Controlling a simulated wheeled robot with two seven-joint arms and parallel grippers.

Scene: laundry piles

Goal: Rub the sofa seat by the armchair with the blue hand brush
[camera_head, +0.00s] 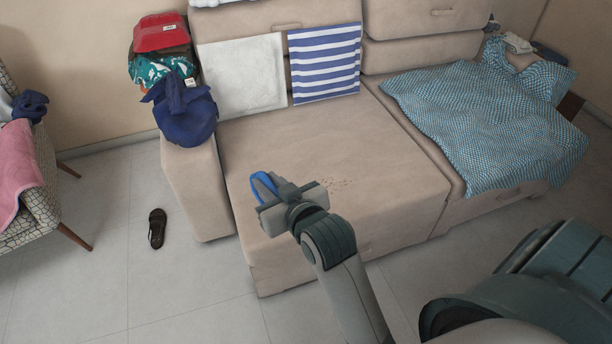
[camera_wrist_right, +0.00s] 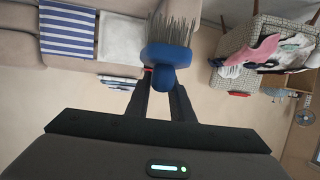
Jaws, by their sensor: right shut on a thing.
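My right gripper (camera_head: 273,190) is shut on the blue hand brush (camera_head: 263,184). In the right wrist view the brush (camera_wrist_right: 167,54) sits between the two dark fingers, its grey bristles pointing away from the gripper. In the head view the brush shows over the front left part of the beige sofa seat (camera_head: 310,140) by the armchair (camera_head: 45,185). I cannot tell whether the bristles touch the seat. A patch of brown crumbs (camera_head: 338,183) lies on this seat, to the right of the brush and apart from it. My left gripper is not in view.
A dark shoe (camera_head: 157,228) lies on the floor.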

